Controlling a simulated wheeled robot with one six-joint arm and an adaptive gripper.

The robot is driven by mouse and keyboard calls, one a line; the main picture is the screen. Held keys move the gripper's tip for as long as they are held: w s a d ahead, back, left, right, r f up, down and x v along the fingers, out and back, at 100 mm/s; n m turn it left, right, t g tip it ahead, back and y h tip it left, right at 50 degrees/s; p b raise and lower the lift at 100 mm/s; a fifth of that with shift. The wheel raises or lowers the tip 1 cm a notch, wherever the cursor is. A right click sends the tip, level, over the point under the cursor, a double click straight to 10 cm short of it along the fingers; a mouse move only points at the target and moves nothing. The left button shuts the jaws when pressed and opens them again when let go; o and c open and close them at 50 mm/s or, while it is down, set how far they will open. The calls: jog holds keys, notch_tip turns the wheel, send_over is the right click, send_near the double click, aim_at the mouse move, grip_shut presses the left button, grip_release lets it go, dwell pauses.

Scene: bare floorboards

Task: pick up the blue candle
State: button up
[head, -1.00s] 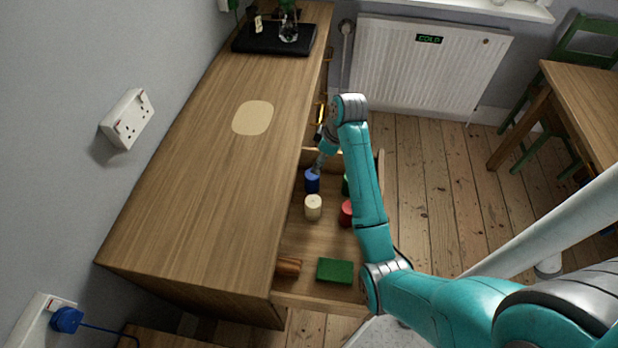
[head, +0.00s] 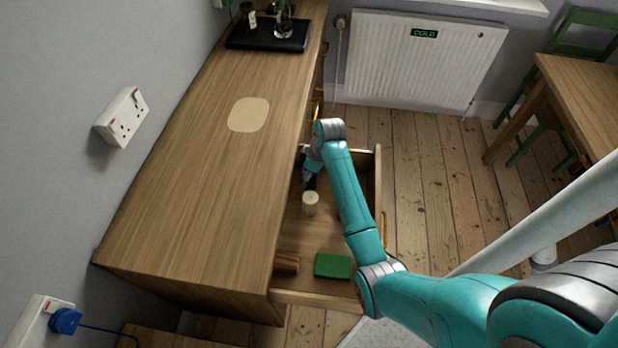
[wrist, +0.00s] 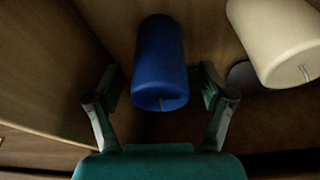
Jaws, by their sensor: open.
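The blue candle (wrist: 160,58) is in the open drawer. In the wrist view it lies between the two fingers of my open gripper (wrist: 160,84), with a gap on each side and its wick end toward me. In the head view the blue candle (head: 311,184) is mostly hidden by my gripper (head: 309,175), which is down inside the drawer.
A cream candle (head: 310,204) stands close beside it and also shows in the wrist view (wrist: 276,40). The cabinet top (head: 205,165) borders the drawer on the left.

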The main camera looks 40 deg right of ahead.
jog(key=shift+f, duration=0.25)
jog(key=c, duration=1.3)
jog(key=shift+c, duration=0.3)
jog(key=shift+w+r, duration=0.1)
